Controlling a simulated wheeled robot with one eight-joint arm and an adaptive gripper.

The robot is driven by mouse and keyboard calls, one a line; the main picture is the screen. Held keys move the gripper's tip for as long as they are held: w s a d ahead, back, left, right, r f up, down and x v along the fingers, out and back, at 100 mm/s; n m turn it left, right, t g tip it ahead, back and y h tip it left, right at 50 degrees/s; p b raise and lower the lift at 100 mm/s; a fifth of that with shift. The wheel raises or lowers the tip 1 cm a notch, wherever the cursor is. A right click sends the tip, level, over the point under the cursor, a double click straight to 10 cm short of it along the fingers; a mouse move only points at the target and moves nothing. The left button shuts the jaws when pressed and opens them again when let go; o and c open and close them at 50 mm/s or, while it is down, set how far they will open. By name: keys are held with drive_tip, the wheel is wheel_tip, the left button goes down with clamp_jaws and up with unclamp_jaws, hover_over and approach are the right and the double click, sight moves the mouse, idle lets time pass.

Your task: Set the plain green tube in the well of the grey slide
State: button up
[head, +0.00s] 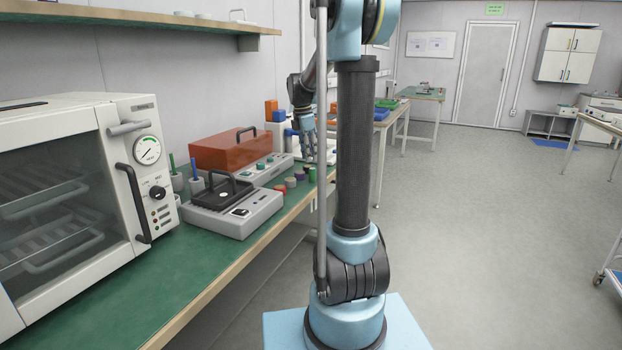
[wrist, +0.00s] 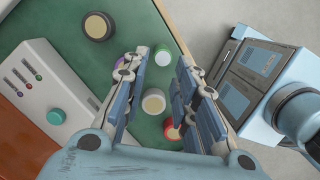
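A small green tube (head: 312,174) stands on the bench near its front edge, at the right end of a group of small coloured cylinders. In the wrist view a green-sided piece with a pale top (wrist: 163,57) lies between my fingertips, seen from above; it looks like the same tube. My gripper (wrist: 161,60) is open and empty, pointing down over the group. In the head view my gripper (head: 305,127) is above the bench, apart from the cylinders. I cannot make out the grey slide or its well with certainty.
Close by stand a red cylinder (wrist: 171,131), a pale-topped one (wrist: 153,101), a purple one (wrist: 120,73) and a dark one (wrist: 97,26). A grey panel with knobs (wrist: 50,95) is at left. An oven (head: 75,190) and a grey device (head: 235,215) occupy the nearer bench.

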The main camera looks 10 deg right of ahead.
sight(312, 169)
drive_tip(key=shift+d+f, duration=0.2)
drive_tip(key=shift+f, duration=0.95)
drive_tip(key=shift+d+f, duration=0.15)
drive_tip(key=shift+f, duration=1.05)
drive_tip(key=shift+d+f, duration=0.2)
drive_tip(key=shift+f, duration=0.95)
clamp_jaws()
